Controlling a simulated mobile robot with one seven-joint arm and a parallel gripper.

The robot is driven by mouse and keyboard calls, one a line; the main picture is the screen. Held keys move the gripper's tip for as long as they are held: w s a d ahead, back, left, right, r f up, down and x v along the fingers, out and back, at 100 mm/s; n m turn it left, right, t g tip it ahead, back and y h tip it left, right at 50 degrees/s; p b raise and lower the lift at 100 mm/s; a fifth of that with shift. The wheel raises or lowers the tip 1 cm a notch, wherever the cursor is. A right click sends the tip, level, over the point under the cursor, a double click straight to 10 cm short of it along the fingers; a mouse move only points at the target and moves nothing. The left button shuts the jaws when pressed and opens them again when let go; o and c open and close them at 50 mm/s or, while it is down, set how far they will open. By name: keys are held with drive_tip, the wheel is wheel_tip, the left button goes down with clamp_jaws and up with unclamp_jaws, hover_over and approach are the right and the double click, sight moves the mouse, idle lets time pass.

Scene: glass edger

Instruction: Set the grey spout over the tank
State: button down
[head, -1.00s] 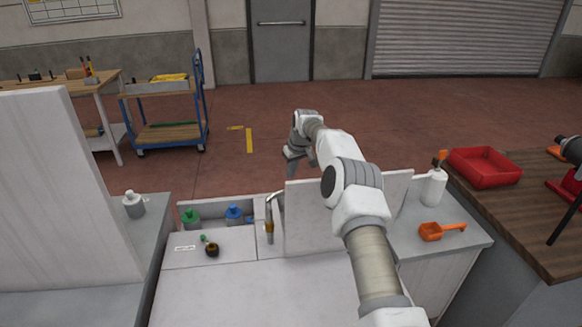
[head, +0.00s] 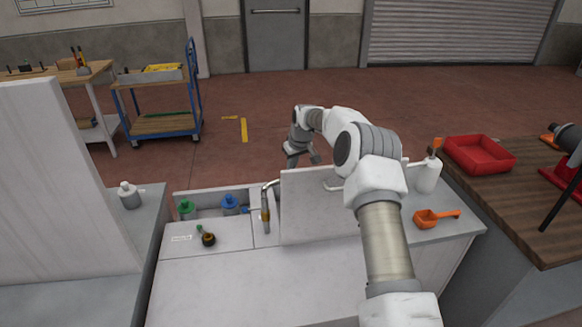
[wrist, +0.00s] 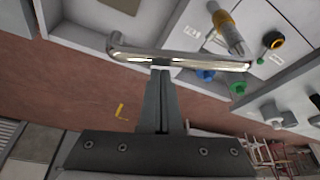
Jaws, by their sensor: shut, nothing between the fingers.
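The grey spout (head: 265,190) is a shiny bent metal pipe rising from a brass-coloured fitting at the left edge of an upright pale panel. In the wrist view its long tube (wrist: 180,57) crosses just beyond my fingertips, with a bent end at left and the brass fitting near its right end. My gripper (head: 301,160) is beyond the panel. In the wrist view my gripper (wrist: 160,75) is shut and empty, its tips close to the tube; I cannot tell whether they touch. The panel hides part of the spout. I cannot make out the tank with certainty.
The upright panel (head: 310,215) stands between my arm and the gripper. Blue (head: 229,203) and green (head: 186,208) capped items sit left of the spout. A white bottle (head: 427,177) and orange scoop (head: 436,218) are at right. Open floor lies beyond.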

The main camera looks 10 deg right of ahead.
drive_tip(key=shift+s+d+f+m+h+b, duration=0.15)
drive_tip(key=shift+s+m+b, duration=0.25)
drive_tip(key=shift+b, duration=0.2)
drive_tip(key=shift+s+d+m+h+b, duration=0.15)
drive_tip(key=shift+s+m+b, duration=0.2)
drive_tip(key=shift+b, duration=0.2)
drive_tip(key=shift+s+d+m+b, duration=0.15)
drive_tip(key=shift+s+m+b, duration=0.3)
drive_tip(key=shift+m+b, duration=0.1)
drive_tip(key=shift+s+d, duration=0.1)
drive_tip(key=shift+s, duration=0.05)
drive_tip(key=shift+r, duration=0.2)
